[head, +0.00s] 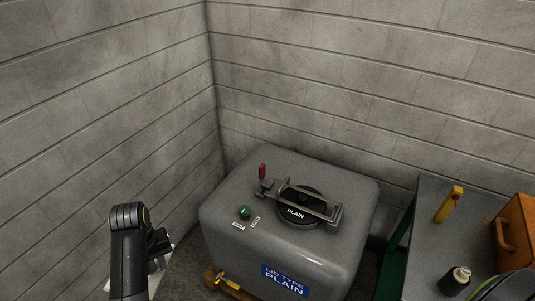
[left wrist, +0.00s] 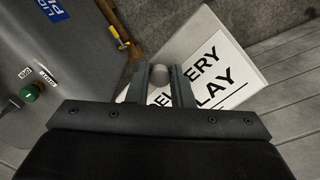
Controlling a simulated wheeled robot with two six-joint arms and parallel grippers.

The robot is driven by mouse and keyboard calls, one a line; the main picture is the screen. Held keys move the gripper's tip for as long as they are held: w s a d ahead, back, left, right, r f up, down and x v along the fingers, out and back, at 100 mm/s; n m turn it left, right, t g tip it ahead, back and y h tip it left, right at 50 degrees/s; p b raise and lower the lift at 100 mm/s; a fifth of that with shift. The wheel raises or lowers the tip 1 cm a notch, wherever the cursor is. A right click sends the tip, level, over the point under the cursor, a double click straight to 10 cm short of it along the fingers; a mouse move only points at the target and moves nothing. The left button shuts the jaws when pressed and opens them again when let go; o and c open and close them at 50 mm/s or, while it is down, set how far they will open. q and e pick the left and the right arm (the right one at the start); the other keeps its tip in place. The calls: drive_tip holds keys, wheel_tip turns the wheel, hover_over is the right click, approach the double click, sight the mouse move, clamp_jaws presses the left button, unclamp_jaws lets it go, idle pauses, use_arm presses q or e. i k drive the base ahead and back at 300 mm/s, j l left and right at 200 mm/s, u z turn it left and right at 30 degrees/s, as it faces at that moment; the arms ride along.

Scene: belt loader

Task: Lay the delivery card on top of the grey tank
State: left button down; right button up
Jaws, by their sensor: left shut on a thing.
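The delivery card (left wrist: 222,62) is a white plate with black lettering, partly hidden by my gripper in the left wrist view. My left gripper (head: 160,256) is shut on a round grey knob at the card, between its fingers (left wrist: 160,80). In the head view only slivers of white show around this gripper, low at the left, beside the tank. The grey tank (head: 225,208) stands in the corner, with a black round lid marked PLAIN (head: 300,210) under a metal clamp bar. The tank's side also shows in the left wrist view (left wrist: 60,70). My right gripper is out of view.
The tank top has a red-handled lever (head: 262,173) and a green button (head: 244,212). A yellow-handled valve (head: 228,282) sits low in front. A grey bench at right (head: 440,225) holds a yellow item, dark bottle and orange-brown box.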

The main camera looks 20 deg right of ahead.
sight(299, 165)
drive_tip(key=i+z, duration=0.15)
drive_tip(key=z, duration=0.25)
drive_tip(key=i+j+z, duration=0.1)
drive_tip(key=z, duration=0.3)
drive_tip(key=i+j+z, duration=0.1)
drive_tip(key=z, duration=0.25)
drive_tip(key=i+j+z, duration=0.1)
drive_tip(key=z, duration=0.3)
drive_tip(key=i+j+z, duration=0.15)
drive_tip(key=z, duration=0.25)
drive_tip(key=i+j+z, duration=0.15)
drive_tip(key=z, duration=0.2)
drive_tip(key=i+j+z, duration=0.1)
drive_tip(key=j+z, duration=0.3)
drive_tip(key=l, duration=0.1)
